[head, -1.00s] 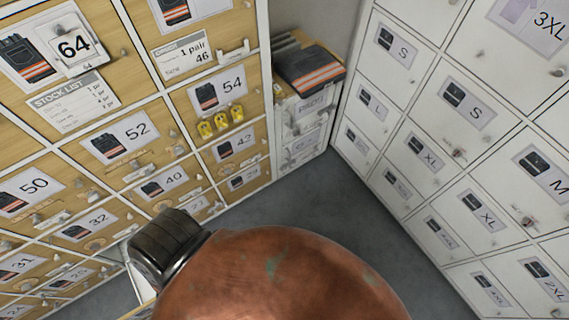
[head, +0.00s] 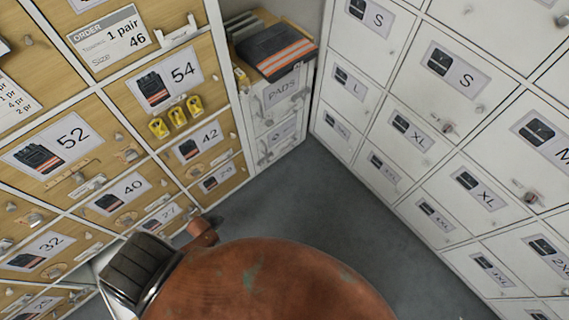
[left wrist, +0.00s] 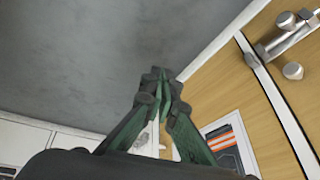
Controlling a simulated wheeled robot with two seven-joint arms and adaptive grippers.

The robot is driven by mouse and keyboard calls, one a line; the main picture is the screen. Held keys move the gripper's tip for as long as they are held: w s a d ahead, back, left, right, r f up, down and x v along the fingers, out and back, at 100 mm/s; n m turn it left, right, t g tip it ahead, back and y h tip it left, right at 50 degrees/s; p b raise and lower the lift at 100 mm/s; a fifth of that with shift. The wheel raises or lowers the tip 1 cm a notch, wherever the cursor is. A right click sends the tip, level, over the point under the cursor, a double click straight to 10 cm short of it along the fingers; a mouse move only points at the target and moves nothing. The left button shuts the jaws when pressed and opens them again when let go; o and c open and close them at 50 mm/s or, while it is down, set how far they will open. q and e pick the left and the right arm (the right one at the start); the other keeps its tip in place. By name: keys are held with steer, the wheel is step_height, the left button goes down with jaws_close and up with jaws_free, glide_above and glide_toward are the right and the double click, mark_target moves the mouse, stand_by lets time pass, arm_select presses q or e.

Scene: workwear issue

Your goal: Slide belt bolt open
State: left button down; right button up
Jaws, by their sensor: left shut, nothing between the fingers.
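In the left wrist view, my left gripper (left wrist: 160,84) has green fingers with dark tips that meet, with nothing between them. Behind the tips is grey floor. A metal slide bolt (left wrist: 288,36) with round knobs sits on a wooden door at the upper right, apart from the fingers. I cannot tell whether it is the belt bolt or how far it is slid. In the head view, my left arm's rust-coloured link covers the bottom middle, and the fingertips cannot be made out. My right gripper is not in view.
A wooden locker bank (head: 150,118) with numbered labels and small metal fittings stands at the left. White lockers (head: 405,160) with size labels stand at the right. Between them are white drawers marked PADS (head: 280,92) with dark, orange-striped items on top. Grey floor (head: 310,205) is clear.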

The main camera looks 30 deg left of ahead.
arm_select(q)
steer(key=w+r+m+t+h+b, duration=0.1)
steer(key=w+b, duration=1.4)
steer(key=w, duration=1.5)
steer(key=shift+w+d+r+t+h, duration=0.2)
steer(key=shift+w+r+t+h, duration=0.2)
steer(key=shift+r+t+h, duration=0.55)
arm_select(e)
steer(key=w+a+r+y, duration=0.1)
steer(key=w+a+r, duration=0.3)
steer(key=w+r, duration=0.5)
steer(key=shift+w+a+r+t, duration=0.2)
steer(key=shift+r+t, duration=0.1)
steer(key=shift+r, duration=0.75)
arm_select(q)
steer(key=shift+t, duration=0.25)
steer(key=w+r+b+x, duration=0.1)
steer(key=b+x, duration=0.8)
steer(key=x, duration=0.4)
steer(key=shift+w+f, duration=0.3)
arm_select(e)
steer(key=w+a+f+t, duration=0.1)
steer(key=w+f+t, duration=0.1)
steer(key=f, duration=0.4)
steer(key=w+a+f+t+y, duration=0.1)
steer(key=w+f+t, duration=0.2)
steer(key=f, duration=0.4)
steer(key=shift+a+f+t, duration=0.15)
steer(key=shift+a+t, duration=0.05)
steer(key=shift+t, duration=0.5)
